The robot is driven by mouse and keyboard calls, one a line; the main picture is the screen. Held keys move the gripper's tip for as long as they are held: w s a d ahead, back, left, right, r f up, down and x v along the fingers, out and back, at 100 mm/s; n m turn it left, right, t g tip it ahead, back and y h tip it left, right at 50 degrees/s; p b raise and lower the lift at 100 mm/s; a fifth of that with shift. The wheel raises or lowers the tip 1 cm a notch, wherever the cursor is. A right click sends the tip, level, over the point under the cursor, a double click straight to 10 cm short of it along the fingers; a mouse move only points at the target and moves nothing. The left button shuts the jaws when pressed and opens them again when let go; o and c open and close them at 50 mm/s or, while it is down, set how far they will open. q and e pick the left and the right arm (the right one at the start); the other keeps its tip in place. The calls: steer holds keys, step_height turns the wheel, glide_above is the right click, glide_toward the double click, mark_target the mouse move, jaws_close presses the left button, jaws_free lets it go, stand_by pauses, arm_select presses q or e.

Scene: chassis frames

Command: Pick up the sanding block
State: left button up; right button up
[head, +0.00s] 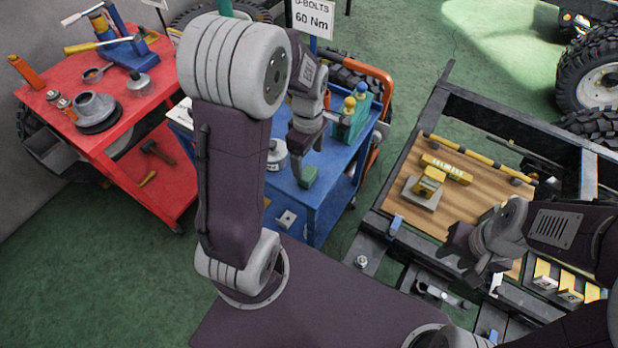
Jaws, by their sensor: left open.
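A small dark-green block (308,177), which may be the sanding block, lies on the top of the blue cart (336,175) near its front edge. My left gripper (304,152) is open just above the green block and points down at it. The fingertips overlap the block's upper side in the picture, so I cannot tell whether they touch it. My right gripper (466,252) hangs over the frame at the right, away from the cart. Its finger gap is not clear.
Green and yellow bottles (352,108) stand at the back of the blue cart. A silver round container (277,155) is left of my gripper. A red cart (110,125) with tools stands further left. A wooden board (404,208) with a yellow block (430,180) lies at the right.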

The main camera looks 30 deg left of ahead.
mark_target(308, 172)
arm_select(q)
step_height(308, 172, down, 4)
steer(key=shift+w+a+r+b, duration=0.1)
steer(key=shift+r+b, duration=0.05)
steer(key=shift+b, duration=0.2)
step_height(308, 172, down, 5)
steer(key=shift+r+b, duration=0.15)
steer(key=shift+b, duration=0.35)
steer(key=shift+w+f, duration=0.1)
steer(key=shift+f, duration=0.35)
steer(key=shift+r, duration=0.1)
steer(key=shift+c, duration=0.9)
steer(key=c, duration=1.3)
steer(key=shift+r, duration=0.5)
step_height(308, 172, up, 3)
steer(key=shift+p, duration=0.5)
steer(key=s+d+r+p, duration=0.1)
steer(key=d+r, duration=0.6)
steer(key=d, duration=0.4)
steer(key=shift+d, duration=0.3)
